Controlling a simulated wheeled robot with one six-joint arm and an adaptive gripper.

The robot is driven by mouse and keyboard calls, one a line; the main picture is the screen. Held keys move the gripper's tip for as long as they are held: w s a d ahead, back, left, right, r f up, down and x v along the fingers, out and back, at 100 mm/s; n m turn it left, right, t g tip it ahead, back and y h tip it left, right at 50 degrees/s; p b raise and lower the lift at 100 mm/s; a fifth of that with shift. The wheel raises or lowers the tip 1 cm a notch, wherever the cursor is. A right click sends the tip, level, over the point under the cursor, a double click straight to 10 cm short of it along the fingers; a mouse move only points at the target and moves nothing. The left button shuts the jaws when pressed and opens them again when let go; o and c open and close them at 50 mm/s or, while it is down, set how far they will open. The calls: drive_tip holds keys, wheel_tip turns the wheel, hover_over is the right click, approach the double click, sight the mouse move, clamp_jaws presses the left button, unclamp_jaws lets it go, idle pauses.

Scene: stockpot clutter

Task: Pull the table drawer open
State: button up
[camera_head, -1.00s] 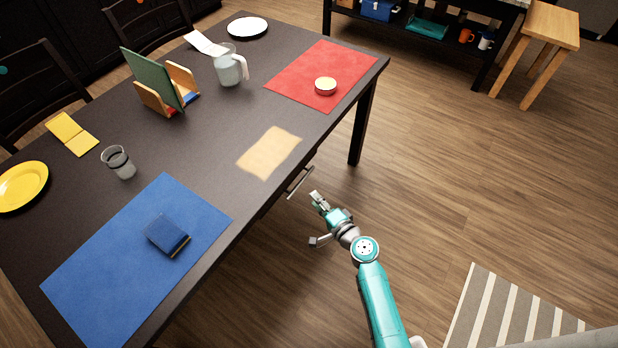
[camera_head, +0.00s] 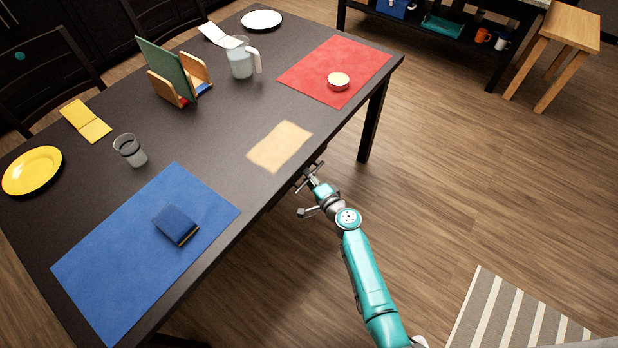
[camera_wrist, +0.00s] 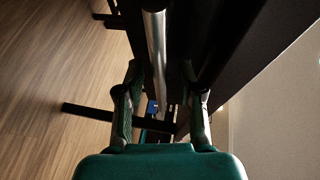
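The drawer's silver bar handle (camera_head: 321,166) juts out from under the near long edge of the dark table (camera_head: 215,135). In the wrist view the handle (camera_wrist: 156,48) runs lengthwise between my two fingers. My gripper (camera_head: 311,181) is at the handle; in the wrist view my gripper (camera_wrist: 161,78) is open, with a finger on each side of the bar and gaps showing beside it. The drawer front is mostly hidden under the tabletop in the head view. No opened drawer shows.
On the tabletop are a blue mat (camera_head: 105,270) with a dark blue book (camera_head: 176,224), a tan mat (camera_head: 279,147) above the handle, and a red mat (camera_head: 310,75). A table leg (camera_head: 373,122) stands right of my gripper.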

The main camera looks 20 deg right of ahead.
clamp_jaws()
drive_tip(key=s+d, duration=0.7)
drive_tip(key=s, duration=0.2)
drive_tip(key=s+d, duration=0.6)
drive_tip(key=s, duration=0.4)
drive_tip(key=shift+d, duration=0.4)
unclamp_jaws()
drive_tip(key=shift+s, duration=0.1)
drive_tip(key=v, duration=1.1)
drive_tip(key=shift+s, duration=0.35)
drive_tip(key=shift+d+r, duration=0.15)
